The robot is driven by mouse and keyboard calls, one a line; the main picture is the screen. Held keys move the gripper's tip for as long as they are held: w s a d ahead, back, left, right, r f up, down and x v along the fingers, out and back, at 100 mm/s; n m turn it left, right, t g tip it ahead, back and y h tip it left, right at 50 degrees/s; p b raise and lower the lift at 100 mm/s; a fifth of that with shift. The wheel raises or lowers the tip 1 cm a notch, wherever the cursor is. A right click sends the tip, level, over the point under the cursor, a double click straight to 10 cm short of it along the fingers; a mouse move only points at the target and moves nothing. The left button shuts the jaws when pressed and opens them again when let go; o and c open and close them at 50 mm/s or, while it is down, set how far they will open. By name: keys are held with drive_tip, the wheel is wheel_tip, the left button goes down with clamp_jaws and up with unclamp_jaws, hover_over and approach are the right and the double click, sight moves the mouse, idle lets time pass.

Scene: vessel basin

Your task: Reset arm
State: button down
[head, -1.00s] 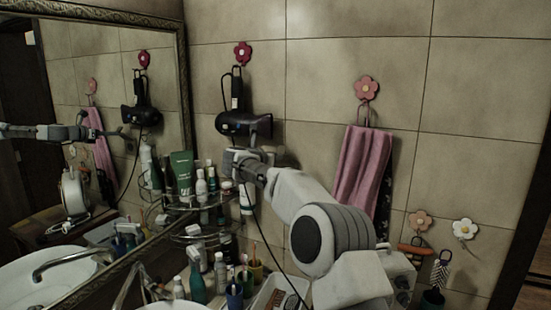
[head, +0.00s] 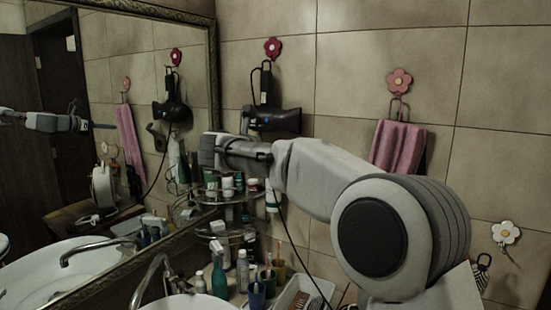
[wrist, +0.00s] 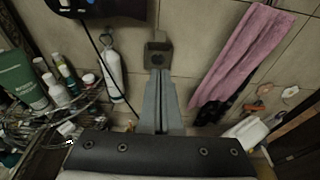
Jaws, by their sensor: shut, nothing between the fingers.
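My gripper (wrist: 160,78) is shut and empty in the wrist view, its two fingers lying together. A small dark square fitting (wrist: 157,55) on the tiled wall shows just beyond the fingertips; I cannot tell whether they touch. In the head view my arm reaches from the lower right to the left, and my gripper (head: 212,150) is below and left of the black hair dryer (head: 278,120). The fingertips are hard to make out there. The dryer hangs on the wall under a red flower hook (head: 272,47). Part of it shows in the wrist view (wrist: 95,8).
A wire shelf (head: 222,196) with bottles stands close below my gripper. A framed mirror (head: 213,80) is on the left. A pink towel (head: 398,147) hangs to the right. The basin faucet (head: 150,280), cups and a white tray (head: 300,295) are below. The dryer's cord hangs beside the arm.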

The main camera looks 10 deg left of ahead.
drive_tip(key=s+r+n+t+y, duration=0.4)
drive_tip(key=s+r+n+y, duration=0.6)
drive_tip(key=n, duration=1.2)
drive_tip(key=s+d+f+n+g+h, duration=0.2)
drive_tip(key=s+d+f+n+g, duration=0.4)
drive_tip(key=s+f, duration=0.8)
drive_tip(key=s+d+f+n+g+h, duration=0.2)
drive_tip(key=s+d+f+n+g, duration=0.4)
drive_tip(key=s+d+f+n, duration=0.6)
drive_tip(key=s+d+f, duration=0.2)
drive_tip(key=s+d, duration=0.3)
drive_tip(key=shift+s+d+f+g, duration=0.2)
drive_tip(key=shift+f+g, duration=0.05)
drive_tip(key=shift+g, duration=0.05)
